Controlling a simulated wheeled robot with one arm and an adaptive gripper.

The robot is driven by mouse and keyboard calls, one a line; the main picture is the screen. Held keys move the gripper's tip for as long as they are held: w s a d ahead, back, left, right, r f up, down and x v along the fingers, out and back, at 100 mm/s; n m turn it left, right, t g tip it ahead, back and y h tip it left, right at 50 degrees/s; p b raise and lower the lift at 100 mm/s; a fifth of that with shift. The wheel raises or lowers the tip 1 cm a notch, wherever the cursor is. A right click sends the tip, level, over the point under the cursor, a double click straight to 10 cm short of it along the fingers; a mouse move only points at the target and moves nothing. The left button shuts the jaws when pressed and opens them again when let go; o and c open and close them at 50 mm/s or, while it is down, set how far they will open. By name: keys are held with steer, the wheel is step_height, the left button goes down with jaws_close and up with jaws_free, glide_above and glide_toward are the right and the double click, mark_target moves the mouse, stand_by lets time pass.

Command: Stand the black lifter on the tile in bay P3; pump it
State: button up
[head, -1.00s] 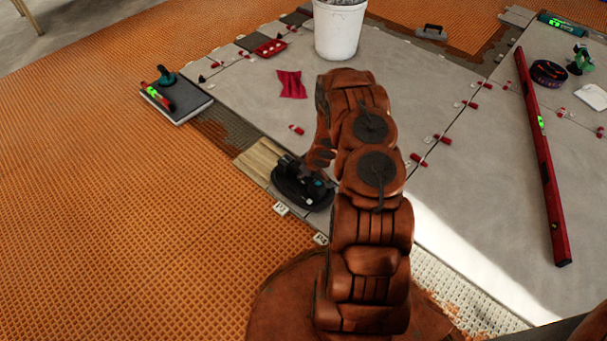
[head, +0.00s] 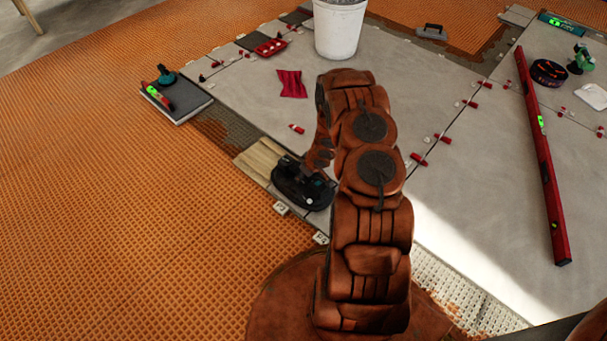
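The black lifter (head: 290,192) sits low at the near-left edge of the tiled floor, at the right end of a wood-look tile (head: 259,159). Its base looks flat. Small white bay tags (head: 281,208) lie along the edge beside it, and another tag (head: 320,238) is nearer my base; their lettering is too small to read surely. My gripper (head: 314,178) points down over the lifter's right side, at or very close to its handle and pump. My arm hides part of it. I cannot tell whether the fingers are closed on anything.
A white bucket (head: 338,32) and a red cloth (head: 291,84) are on the grey tiles behind. A long red level (head: 543,150) lies at right. A grey tile stack (head: 184,108) with a small level and a teal-handled tool is at left. Orange matting (head: 110,220) at left is clear.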

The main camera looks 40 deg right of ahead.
steer(key=v, duration=1.2)
stand_by(0.5)
stand_by(0.6)
